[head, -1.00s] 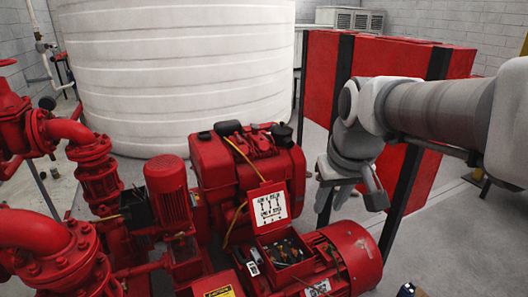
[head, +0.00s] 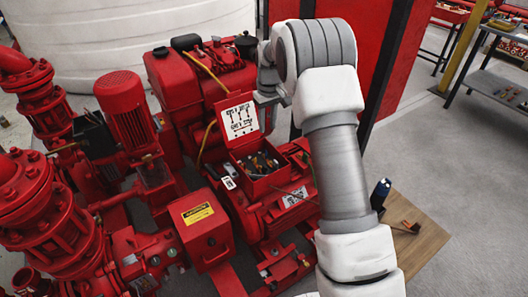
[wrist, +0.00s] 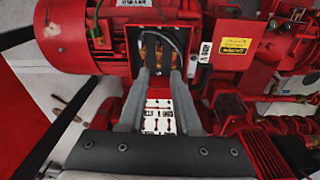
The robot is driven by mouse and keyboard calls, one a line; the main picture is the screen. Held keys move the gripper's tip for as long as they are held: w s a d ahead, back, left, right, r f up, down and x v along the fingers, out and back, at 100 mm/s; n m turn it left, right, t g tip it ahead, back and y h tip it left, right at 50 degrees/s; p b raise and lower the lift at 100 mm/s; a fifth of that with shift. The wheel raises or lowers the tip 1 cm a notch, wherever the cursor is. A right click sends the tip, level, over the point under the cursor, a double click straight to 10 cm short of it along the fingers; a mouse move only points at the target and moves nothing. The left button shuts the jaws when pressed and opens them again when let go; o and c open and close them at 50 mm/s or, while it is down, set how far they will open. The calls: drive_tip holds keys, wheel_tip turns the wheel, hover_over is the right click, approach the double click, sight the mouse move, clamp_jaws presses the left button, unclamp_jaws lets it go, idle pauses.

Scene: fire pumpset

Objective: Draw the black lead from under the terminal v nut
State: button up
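The open red terminal box (head: 254,186) sits on the red motor, with its white diagram plate (head: 239,121) on the raised lid. Small leads and terminals show inside it, too small to tell the v nut apart. In the wrist view the box (wrist: 131,50) lies ahead of the fingertips, and a dark curved lead (wrist: 166,36), likely the black lead, shows in it. My gripper (wrist: 160,73) is open and empty, its fingers apart, with the diagram plate (wrist: 158,117) seen between them. In the head view my gripper (head: 268,98) is above and right of the lid, partly hidden by my arm.
A red engine (head: 200,85) stands behind the box, with a yellow hose beside it. Red pipes and pumps (head: 45,195) fill the left. A wooden table (head: 425,232) with a dark bottle (head: 380,193) stands at right. Open floor lies beyond it.

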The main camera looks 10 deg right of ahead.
drive_tip(key=n+g+b, duration=0.1)
drive_tip(key=b, duration=0.1)
hover_over(265, 166)
wheel_tip(265, 166, down, 14)
drive_tip(key=shift+s, duration=0.1)
drive_tip(key=shift+f+b, duration=1.75)
drive_tip(key=shift+f, duration=1.7)
clamp_jaws()
